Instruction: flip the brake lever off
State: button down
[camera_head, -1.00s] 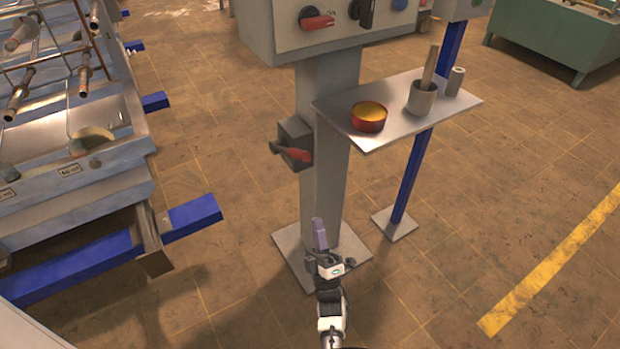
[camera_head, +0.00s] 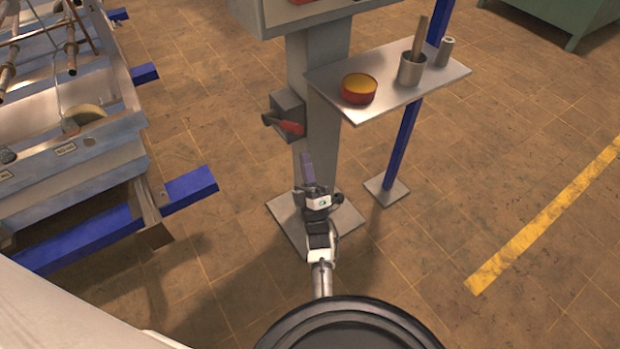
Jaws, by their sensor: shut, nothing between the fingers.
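The brake lever is most likely the red handle (camera_head: 291,127) on a small dark grey box (camera_head: 287,106) on the left side of the grey column (camera_head: 318,75). No label on it is readable. The handle points to the right and slightly down. My gripper (camera_head: 306,160) points up, just below the red handle and in front of the column. Its fingers are together with nothing between them. I see a small gap in the picture between fingertips and handle; I cannot tell the depth between them.
A grey shelf (camera_head: 440,84) juts right from the column, holding a round red-and-yellow tin (camera_head: 358,89) and a grey cup (camera_head: 411,70). A metal machine with blue beams (camera_head: 190,188) stands at left.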

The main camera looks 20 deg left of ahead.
jog(key=shift+p+x, duration=0.7)
jog(key=shift+x, duration=1.3)
jog(key=shift+w+r, duration=0.1)
